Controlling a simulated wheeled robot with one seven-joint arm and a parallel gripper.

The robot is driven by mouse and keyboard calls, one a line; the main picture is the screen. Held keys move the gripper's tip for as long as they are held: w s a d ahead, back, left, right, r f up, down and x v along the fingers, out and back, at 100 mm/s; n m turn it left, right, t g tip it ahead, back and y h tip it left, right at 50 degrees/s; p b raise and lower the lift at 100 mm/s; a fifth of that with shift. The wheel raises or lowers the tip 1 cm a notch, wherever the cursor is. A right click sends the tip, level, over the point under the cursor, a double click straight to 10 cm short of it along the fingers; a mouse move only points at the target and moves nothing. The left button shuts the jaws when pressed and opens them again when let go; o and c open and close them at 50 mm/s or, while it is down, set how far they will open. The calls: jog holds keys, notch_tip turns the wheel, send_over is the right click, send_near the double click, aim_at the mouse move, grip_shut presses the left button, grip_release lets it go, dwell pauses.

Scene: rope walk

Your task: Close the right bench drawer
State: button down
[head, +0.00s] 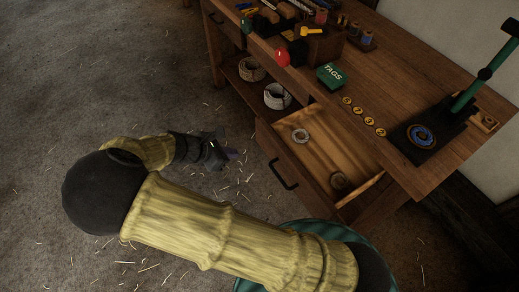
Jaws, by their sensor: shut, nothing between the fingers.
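The right bench drawer (309,186) is pulled out from the wooden workbench (430,173) in the head view, its inside showing. My gripper (228,156) is shut and empty, left of the drawer front and apart from the handle. My arm crosses the lower part of the view, in front of the drawer.
On the bench top are a green TAGS box (330,76), several round yellow tokens (368,121) and a dark stand with a blue coil (422,135). Rope coils (277,96) sit on a lower shelf. Straw-strewn floor (120,75) is free at left.

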send_near(269, 150)
notch_tip(269, 150, down, 4)
jog(key=w+d, duration=0.1)
jog(key=d, duration=0.1)
jog(key=shift+w+d+f, duration=0.1)
jog(key=shift+w+d, duration=0.2)
jog(key=shift+w, duration=0.05)
jog(key=shift+w+d, duration=0.25)
jog(key=shift+d, duration=0.1)
jog(key=shift+w, duration=0.1)
